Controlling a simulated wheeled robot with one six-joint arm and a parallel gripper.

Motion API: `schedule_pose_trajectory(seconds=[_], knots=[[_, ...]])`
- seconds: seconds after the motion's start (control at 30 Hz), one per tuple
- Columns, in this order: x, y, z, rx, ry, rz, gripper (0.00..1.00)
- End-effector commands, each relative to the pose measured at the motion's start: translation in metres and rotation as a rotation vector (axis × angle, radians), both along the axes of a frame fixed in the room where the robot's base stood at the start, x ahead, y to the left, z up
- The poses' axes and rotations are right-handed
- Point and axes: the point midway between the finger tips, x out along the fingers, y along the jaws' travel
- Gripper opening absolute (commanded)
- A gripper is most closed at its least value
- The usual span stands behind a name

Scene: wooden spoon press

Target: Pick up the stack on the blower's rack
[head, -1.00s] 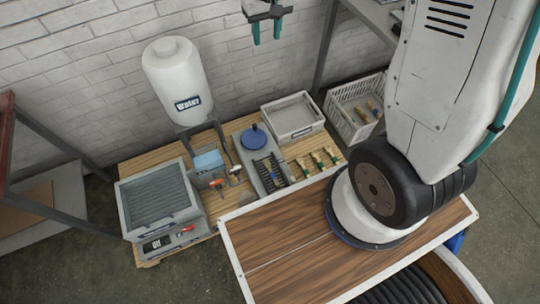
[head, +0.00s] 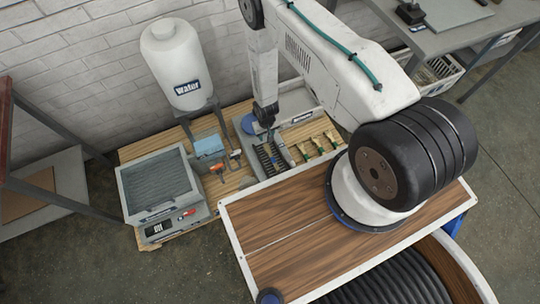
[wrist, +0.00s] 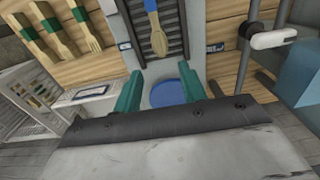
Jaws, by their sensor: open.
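The stack (wrist: 155,30) is wooden cutlery with a blue band, its spoon bowl nearest me. It lies on the dark slatted rack (wrist: 175,28) of the grey blower at the top of the wrist view. The rack (head: 268,160) also shows in the head view, where the stack is hard to make out. My gripper (wrist: 160,72) is open, with its two teal fingers spread and nothing between them. It hangs over the blower's round blue part (wrist: 168,93), short of the spoon end. In the head view my gripper (head: 267,125) partly hides that blue part.
Several green-banded cutlery stacks (head: 318,145) lie beside the blower. A grey bin (head: 299,101) stands behind them, with a white crate (head: 432,75) to its right. A water tank (head: 178,65) and a grey machine (head: 160,190) reading "Off" stand to the left.

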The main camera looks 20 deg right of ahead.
Motion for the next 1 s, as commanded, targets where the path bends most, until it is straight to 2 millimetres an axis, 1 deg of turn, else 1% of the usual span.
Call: schedule_pose_trajectory(seconds=[0.03,0.1,0.23,0.57,0.7,0.8,0.9,1.0], knots=[[-0.014,0.000,-0.019,0.000,0.006,0.000,0.41],[-0.025,0.000,-0.035,0.000,0.006,0.000,0.41],[-0.036,-0.001,-0.052,0.000,0.006,0.001,0.41],[-0.040,0.000,-0.089,0.000,0.006,0.001,0.41],[-0.042,0.000,-0.111,0.000,0.006,0.001,0.41],[-0.041,0.000,-0.123,0.000,0.006,0.001,0.41],[-0.041,0.000,-0.128,-0.001,0.006,0.001,0.41],[-0.041,0.000,-0.129,-0.001,0.006,0.001,0.41]])
